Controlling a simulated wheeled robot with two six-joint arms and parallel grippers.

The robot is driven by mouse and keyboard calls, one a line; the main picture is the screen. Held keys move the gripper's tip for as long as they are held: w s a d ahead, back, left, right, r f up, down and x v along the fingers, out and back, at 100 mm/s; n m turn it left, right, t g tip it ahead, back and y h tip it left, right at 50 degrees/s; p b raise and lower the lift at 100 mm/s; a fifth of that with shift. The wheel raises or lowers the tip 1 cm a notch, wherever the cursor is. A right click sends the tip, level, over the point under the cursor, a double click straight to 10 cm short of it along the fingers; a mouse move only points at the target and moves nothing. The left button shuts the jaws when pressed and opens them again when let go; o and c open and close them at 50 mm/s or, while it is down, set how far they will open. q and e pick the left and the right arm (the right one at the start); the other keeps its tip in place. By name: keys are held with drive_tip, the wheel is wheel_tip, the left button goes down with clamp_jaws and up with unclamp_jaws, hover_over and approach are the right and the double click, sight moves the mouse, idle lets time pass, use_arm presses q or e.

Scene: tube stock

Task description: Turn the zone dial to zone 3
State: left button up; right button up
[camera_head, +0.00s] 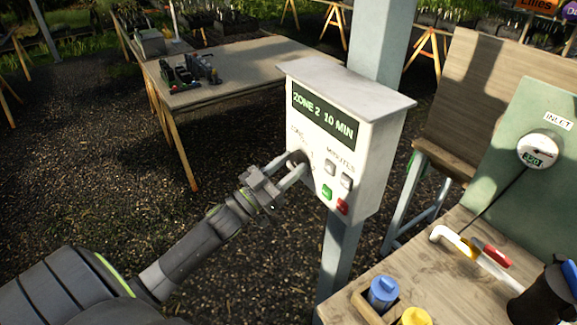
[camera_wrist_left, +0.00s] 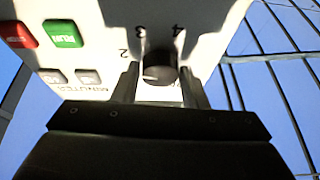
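The white control box (camera_head: 345,135) stands on a grey post, and its screen (camera_head: 323,112) reads "ZONE 2 10 MIN". The dark round zone dial (camera_wrist_left: 160,66) shows in the left wrist view, with the numbers 2, 3 and 4 printed around it and a pale mark on its face. In the head view the dial is mostly hidden by my left gripper (camera_head: 286,172). My left gripper (camera_wrist_left: 160,80) has its fingers apart on either side of the dial, with small gaps seeming to show. My right gripper is not seen.
Green and red buttons (camera_head: 342,207) and two grey buttons (camera_head: 346,182) sit beside the dial. A wooden bench (camera_head: 480,265) at the right carries a white pipe, a blue-capped item (camera_head: 383,292) and a yellow one. A table (camera_head: 235,75) stands behind.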

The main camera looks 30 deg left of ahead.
use_arm(q)
drive_tip(key=c, duration=0.5)
drive_tip(key=shift+m, duration=0.4)
drive_tip(key=shift+a+f+m+h+b, duration=0.1)
drive_tip(key=shift+m+h+b, duration=0.45)
drive_tip(key=shift+m, duration=0.25)
drive_tip(key=m+g+h+b, duration=0.1)
drive_tip(key=m, duration=0.2)
drive_tip(key=shift+m+h, duration=0.35)
drive_tip(key=shift+m, duration=0.05)
drive_tip(key=m+g+h, duration=0.1)
drive_tip(key=m, duration=0.1)
drive_tip(key=m+g+h+b, duration=0.1)
drive_tip(key=m, duration=0.1)
drive_tip(key=shift+w+a+m, duration=0.1)
drive_tip(key=shift+a+m, duration=0.1)
drive_tip(key=shift+m, duration=0.1)
drive_tip(key=shift+r+m+g+h+b, duration=0.1)
drive_tip(key=shift+m+g+h+b, duration=0.2)
drive_tip(key=shift+m, duration=0.45)
drive_tip(key=shift+r+m+g+b, duration=0.1)
drive_tip(key=shift+m+g, duration=0.3)
drive_tip(key=shift+m, duration=0.65)
